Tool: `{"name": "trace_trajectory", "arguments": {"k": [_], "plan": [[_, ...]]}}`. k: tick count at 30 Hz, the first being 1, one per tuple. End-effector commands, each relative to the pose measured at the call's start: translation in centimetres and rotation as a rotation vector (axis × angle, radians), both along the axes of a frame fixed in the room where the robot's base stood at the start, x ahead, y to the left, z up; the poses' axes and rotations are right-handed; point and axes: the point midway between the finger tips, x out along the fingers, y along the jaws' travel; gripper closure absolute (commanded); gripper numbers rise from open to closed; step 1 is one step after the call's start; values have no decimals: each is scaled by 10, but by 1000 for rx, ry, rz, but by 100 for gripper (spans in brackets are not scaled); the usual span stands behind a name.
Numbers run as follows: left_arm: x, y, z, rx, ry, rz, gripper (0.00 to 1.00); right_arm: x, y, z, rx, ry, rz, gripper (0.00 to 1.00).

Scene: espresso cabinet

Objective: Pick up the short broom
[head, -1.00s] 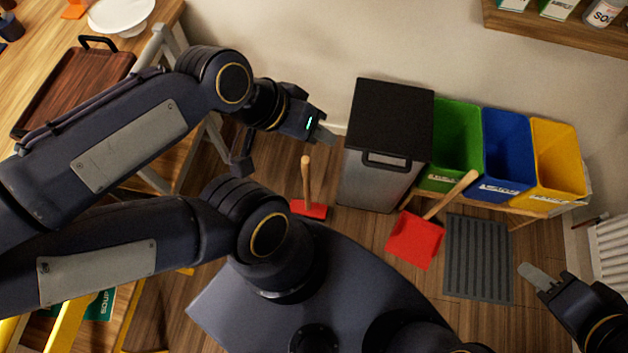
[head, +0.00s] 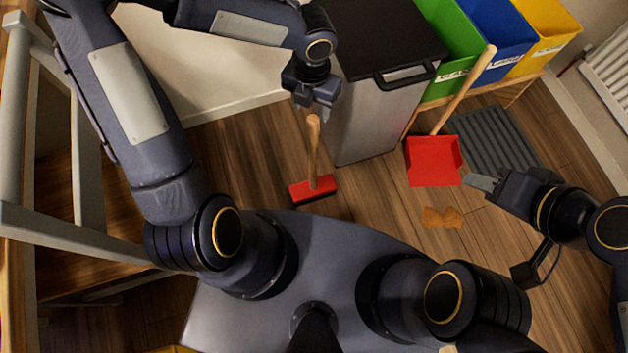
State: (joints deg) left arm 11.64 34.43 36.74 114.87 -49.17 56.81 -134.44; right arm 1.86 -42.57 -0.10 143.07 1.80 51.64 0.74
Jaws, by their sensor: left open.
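The short broom (head: 313,180) stands upright on the wooden floor, left of the grey bin. It has a red head with dark bristles and a light wooden handle. My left gripper (head: 318,110) is open just above the top of the handle, pointing down. From this view I cannot tell whether its fingers are around the handle tip or short of it. My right gripper (head: 480,182) is beside the red dustpan at the right; its fingers show edge-on, so their opening is unclear.
The grey bin (head: 365,125) with a black lid stands close right of the broom. A red dustpan (head: 433,163) with a long handle leans near green, blue and yellow bins (head: 545,30). A brown patch (head: 443,217) lies on the floor.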

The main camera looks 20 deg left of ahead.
Motion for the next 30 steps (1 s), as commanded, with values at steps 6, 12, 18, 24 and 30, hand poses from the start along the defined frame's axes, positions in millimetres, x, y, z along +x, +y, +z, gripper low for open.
{"name": "trace_trajectory", "arguments": {"k": [6, 12, 18, 24, 30], "plan": [[5, -12, -34, -15, 7, -163, 49, 0, 0, -18, 0, -1, 0, 64], [5, -11, -52, -14, 7, -159, 49, 0, 0, -26, 0, -1, 0, 64], [4, -7, -81, -14, 9, -157, 49, 0, 0, -45, 0, -1, 0, 64], [4, -7, -99, -14, 8, -157, 49, 0, 0, -53, 0, 0, 0, 64], [4, -7, -97, -14, 7, -156, 51, 0, 0, -51, 0, -1, 0, 64]]}}
